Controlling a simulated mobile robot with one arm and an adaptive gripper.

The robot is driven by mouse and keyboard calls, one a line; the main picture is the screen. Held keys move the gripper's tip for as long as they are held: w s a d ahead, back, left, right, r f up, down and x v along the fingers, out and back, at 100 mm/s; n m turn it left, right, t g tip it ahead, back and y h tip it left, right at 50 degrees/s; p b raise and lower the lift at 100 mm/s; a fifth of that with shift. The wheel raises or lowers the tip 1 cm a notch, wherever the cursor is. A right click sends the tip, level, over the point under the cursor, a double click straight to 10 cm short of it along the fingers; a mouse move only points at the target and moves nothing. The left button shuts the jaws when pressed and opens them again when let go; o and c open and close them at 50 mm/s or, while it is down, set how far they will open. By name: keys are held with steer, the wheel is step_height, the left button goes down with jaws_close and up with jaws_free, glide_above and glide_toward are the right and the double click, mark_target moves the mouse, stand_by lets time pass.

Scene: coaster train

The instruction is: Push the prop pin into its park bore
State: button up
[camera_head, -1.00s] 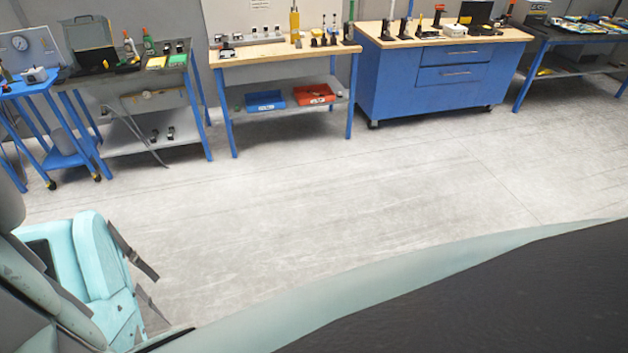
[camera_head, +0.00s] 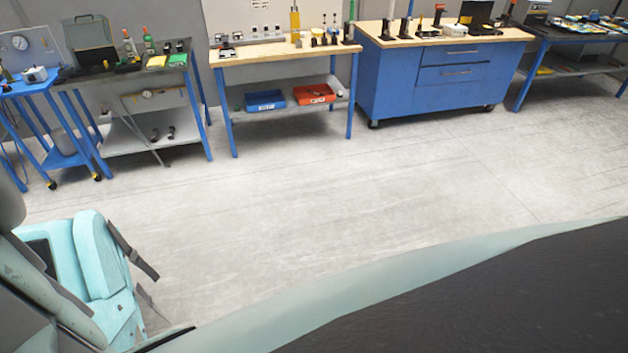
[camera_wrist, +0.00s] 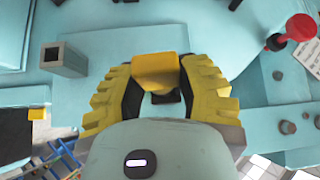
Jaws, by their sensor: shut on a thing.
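In the wrist view my gripper (camera_wrist: 158,98) has yellow ribbed fingers closed on a smooth yellow piece (camera_wrist: 155,66). I cannot tell whether this piece is the prop pin; any part below it is hidden. It is over a light blue panelled surface (camera_wrist: 220,50). A square grey socket (camera_wrist: 64,58) with a dark opening stands to the left of the fingers, apart from them. I cannot tell whether it is the park bore. My gripper is not visible in the head view.
A red knob (camera_wrist: 301,27) on a rod is at the upper right of the wrist view, with several dark round studs (camera_wrist: 288,127) below it. In the head view a light blue seat (camera_head: 100,255) is at lower left. Workbenches (camera_head: 285,50) line the wall; the floor (camera_head: 330,190) before them is clear.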

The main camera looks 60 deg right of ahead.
jaws_close()
steer(key=s+d+b, duration=0.2)
steer(key=s+d, duration=0.2)
steer(key=d, duration=0.1)
steer(key=shift+s+d, duration=0.25)
steer(key=shift+s, duration=0.05)
stand_by(1.2)
stand_by(0.4)
steer(key=s+d+b, duration=0.1)
steer(key=s+d, duration=0.3)
steer(key=shift+d, duration=0.35)
